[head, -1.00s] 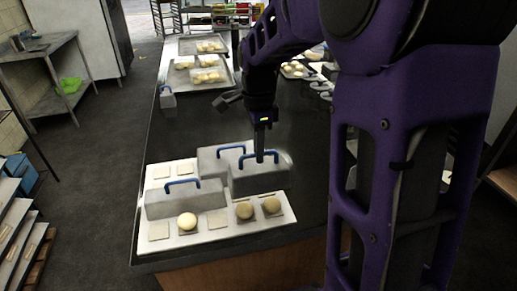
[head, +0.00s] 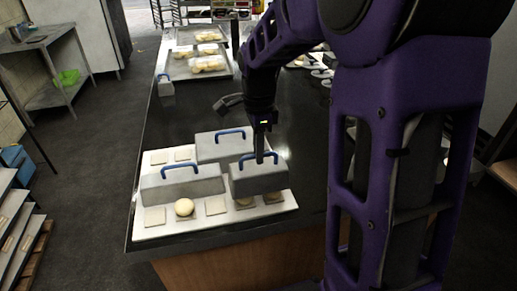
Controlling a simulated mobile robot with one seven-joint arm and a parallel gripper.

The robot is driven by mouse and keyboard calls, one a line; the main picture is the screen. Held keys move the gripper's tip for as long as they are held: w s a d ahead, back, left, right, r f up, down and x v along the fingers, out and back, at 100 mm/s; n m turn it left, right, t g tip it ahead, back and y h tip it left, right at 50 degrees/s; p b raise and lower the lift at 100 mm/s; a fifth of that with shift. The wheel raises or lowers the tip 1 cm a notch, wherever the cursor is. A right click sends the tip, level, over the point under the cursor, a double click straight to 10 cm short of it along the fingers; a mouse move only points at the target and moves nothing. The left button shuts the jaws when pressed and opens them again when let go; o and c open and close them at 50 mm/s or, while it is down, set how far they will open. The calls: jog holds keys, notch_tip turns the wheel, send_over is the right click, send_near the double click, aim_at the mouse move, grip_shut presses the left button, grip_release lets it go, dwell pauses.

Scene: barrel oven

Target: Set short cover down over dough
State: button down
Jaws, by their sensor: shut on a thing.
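My gripper (head: 261,156) is shut on the blue handle of the short grey cover (head: 258,181) in the head view. The cover is at the right side of a white board (head: 150,232), above or over two dough balls. The lower parts of these dough balls (head: 244,203) and (head: 273,197) show at its front edge. I cannot tell whether the cover touches the board. Another dough ball (head: 184,207) sits uncovered on a square at the front.
A long grey cover (head: 182,184) with a blue handle stands left on the board, and another grey cover (head: 212,147) stands behind. Bare squares (head: 154,217) lie along the board. Trays of dough (head: 207,64) stand at the far end of the dark counter (head: 180,110).

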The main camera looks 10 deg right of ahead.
aim_at(259, 166)
jog(key=shift+f+b, duration=1.6)
jog(key=shift+f, duration=1)
jog(key=shift+f+b, duration=0.35)
jog(key=shift+f, duration=0.15)
jog(key=c, duration=0.8)
grip_release()
